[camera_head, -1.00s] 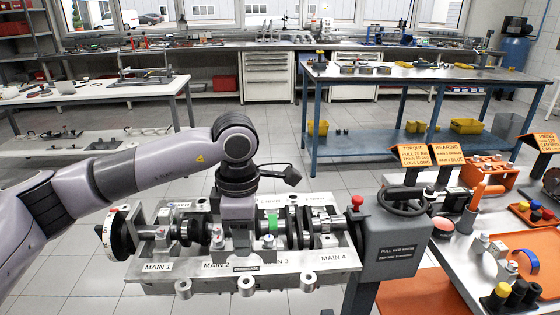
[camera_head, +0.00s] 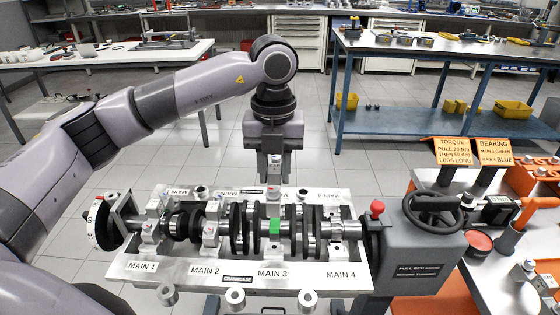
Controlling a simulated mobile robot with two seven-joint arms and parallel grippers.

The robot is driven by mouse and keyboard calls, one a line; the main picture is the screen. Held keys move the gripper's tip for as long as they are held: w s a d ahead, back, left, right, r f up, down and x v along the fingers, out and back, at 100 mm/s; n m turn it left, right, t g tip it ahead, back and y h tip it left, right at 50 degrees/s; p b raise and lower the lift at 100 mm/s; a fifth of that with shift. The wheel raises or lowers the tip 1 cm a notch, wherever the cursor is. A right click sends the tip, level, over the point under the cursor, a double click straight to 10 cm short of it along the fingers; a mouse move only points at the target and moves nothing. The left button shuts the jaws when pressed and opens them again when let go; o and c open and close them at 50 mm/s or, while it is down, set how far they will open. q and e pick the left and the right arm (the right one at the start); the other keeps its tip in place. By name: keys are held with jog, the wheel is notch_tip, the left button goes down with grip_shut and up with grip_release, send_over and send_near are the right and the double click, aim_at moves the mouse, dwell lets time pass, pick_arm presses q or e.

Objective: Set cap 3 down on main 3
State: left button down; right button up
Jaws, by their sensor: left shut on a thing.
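The crankcase (camera_head: 190,273) lies in the middle with labels MAIN 1 to MAIN 4 along its near rim and a dark crankshaft across it. Main 3 (camera_head: 275,230) has a bright green patch on its journal. My left gripper (camera_head: 274,180) points down at the far side of main 3, shut on a small light metal piece, cap 3 (camera_head: 274,193). The jaws hide much of it, and I cannot tell whether it touches anything. Caps stand at main 1 (camera_head: 149,231) and main 2 (camera_head: 210,232). My right gripper is out of view.
A grey stand (camera_head: 424,255) with a dark handwheel and red knob adjoins the crankcase's right end. Orange signs (camera_head: 465,151) and a bench with tools are at the right. A blue table (camera_head: 400,125) stands behind. The floor behind the crankcase is clear.

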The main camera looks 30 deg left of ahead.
pick_arm(q)
jog(key=shift+s+f+b, duration=0.1)
jog(key=shift+f+b, duration=1.45)
jog(key=shift+f, duration=0.55)
jog(key=shift+f+b, duration=0.45)
jog(key=shift+f, duration=0.4)
jog(key=shift+f+b, duration=1.5)
jog(key=shift+f, duration=0.45)
jog(key=c, duration=1.1)
grip_release()
jog(key=shift+r, duration=0.2)
jog(key=shift+r+p, duration=1.1)
jog(key=shift+r, duration=0.2)
